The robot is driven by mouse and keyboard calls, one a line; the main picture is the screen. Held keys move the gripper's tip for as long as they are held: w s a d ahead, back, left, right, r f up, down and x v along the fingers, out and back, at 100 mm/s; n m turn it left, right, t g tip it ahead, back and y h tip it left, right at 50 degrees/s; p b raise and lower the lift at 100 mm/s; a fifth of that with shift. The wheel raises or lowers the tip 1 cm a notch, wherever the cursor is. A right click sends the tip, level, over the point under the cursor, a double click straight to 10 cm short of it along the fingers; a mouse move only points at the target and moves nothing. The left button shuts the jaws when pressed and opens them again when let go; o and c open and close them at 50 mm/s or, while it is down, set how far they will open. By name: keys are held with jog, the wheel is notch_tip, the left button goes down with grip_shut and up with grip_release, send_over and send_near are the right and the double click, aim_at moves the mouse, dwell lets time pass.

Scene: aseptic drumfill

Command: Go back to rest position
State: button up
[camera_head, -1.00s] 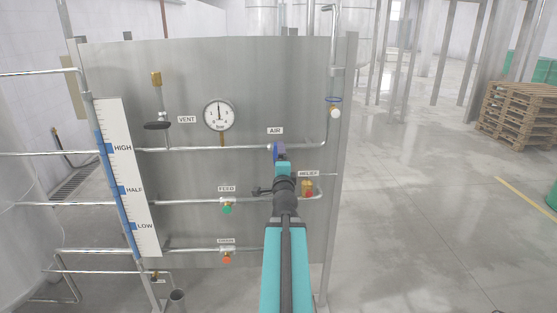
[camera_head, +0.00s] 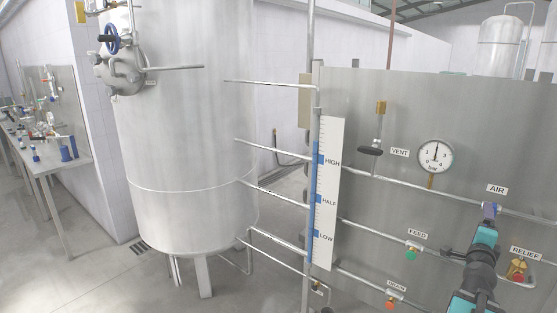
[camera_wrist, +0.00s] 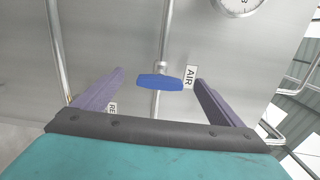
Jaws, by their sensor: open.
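My gripper (camera_head: 490,212) is at the right of the head view, in front of the panel just below the AIR label. In the wrist view its two purple-grey fingers (camera_wrist: 158,92) are spread wide. The blue AIR valve handle (camera_wrist: 160,82) shows between and beyond the fingertips, and I see no contact. In the head view the handle is hidden behind my gripper. The AIR label (camera_wrist: 190,76) is beside the handle.
The steel panel (camera_head: 370,95) carries a gauge (camera_head: 435,156), a VENT valve (camera_head: 370,151), a green FEED valve (camera_head: 411,253), an orange DRAIN valve (camera_head: 389,303) and a RELIEF valve (camera_head: 517,268). A large tank (camera_head: 185,130) and a cluttered bench (camera_head: 75,167) stand left. Floor in front of the tank is clear.

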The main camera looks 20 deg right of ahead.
jog(key=w+a+f+n+t+y+b, duration=0.1)
jog(key=w+a+f+n+y, duration=0.25)
jog(key=w+a+f, duration=0.65)
jog(key=w+a+f+n+t+y+b, duration=0.15)
jog(key=w+a+f+y, duration=0.25)
jog(key=w+a+f, duration=0.7)
jog(key=s+a+f+n+g+y+b, duration=0.1)
jog(key=a+f+n+g+y, duration=0.4)
jog(key=a+f, duration=1.95)
jog(key=s+a+f+n+g+y+b, duration=0.2)
jog(key=s+a+f+n+g+y, duration=0.35)
jog(key=s+a+f+n, duration=1)
jog(key=s+a+f+g+h, duration=0.1)
jog(key=s+a+f+g, duration=0.2)
jog(key=s, duration=0.4)
jog(key=s+a+f+g+h, duration=0.1)
jog(key=s+a+f, duration=0.2)
jog(key=s+f, duration=0.3)
jog(key=s+d+r+n+g+h, duration=0.1)
jog(key=s+d+r+n+g, duration=0.2)
jog(key=s, duration=0.8)
jog(key=shift+d+g+h, duration=0.4)
jog(key=shift+d+g, duration=0.15)
jog(key=shift+g, duration=0.35)
